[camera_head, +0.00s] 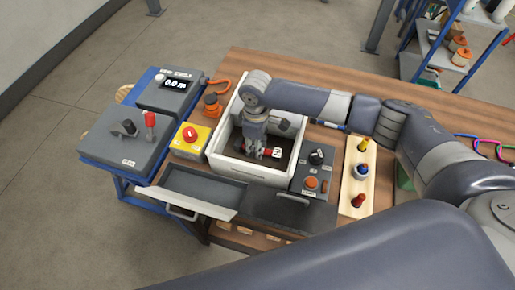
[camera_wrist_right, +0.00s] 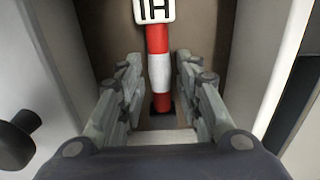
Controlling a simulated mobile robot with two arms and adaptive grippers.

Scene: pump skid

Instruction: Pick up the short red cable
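A red and white banded rod-like thing (camera_wrist_right: 159,72) with a white tag stands in the white box; in the head view its tag shows as a small red and white spot (camera_head: 274,153). I cannot tell if it is a cable. My right gripper (camera_wrist_right: 166,85) is open, one finger on each side of it with gaps between; in the head view the gripper (camera_head: 262,153) is down inside the box. An orange-red looped cable (camera_head: 220,82) lies on the table behind the box. Red, green and blue cables (camera_head: 490,146) lie at the far right. My left gripper is not in view.
The white box (camera_head: 218,146) has high walls close around my right gripper. A yellow button box (camera_head: 189,139), a grey control panel (camera_head: 313,176) and a wooden peg board (camera_head: 352,190) stand nearby. A grey tray (camera_head: 200,184) is in front. Bare wood shows at the back (camera_head: 300,68).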

